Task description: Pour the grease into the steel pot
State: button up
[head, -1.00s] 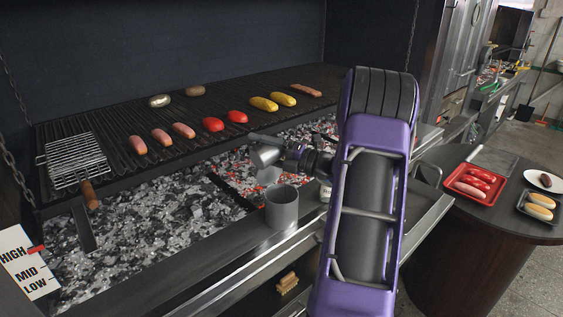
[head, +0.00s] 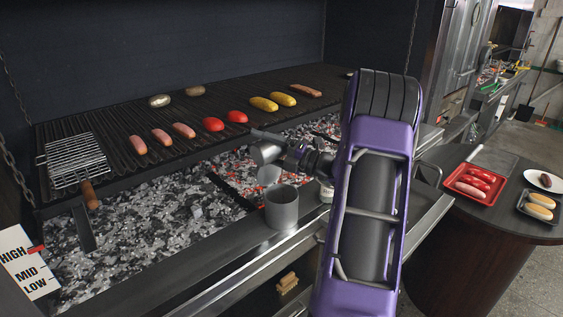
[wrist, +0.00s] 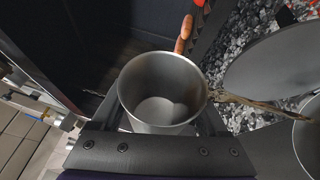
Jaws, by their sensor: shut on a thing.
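My gripper (head: 290,148) is shut on a grey metal cup (head: 265,152). In the head view the cup is tilted, above and slightly left of the steel pot (head: 282,209). The pot is a grey open cylinder standing upright on the metal ledge in front of the coals. In the wrist view I look into the open cup (wrist: 147,80) between my fingers; its bottom shows a pale round patch, and I cannot tell whether that is grease. Part of a round grey rim (wrist: 300,150) shows at the lower right. No stream of grease is visible.
The coal bed (head: 150,230) lies left of the pot, under the grate (head: 215,100) with sausages, peppers and corn. A wire basket (head: 75,160) lies at the left. A side table (head: 480,220) with trays stands at the right.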

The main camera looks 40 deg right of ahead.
jog(key=shift+d+r+m+t, duration=0.25)
jog(key=shift+m+t, duration=0.05)
jog(key=shift+m, duration=0.5)
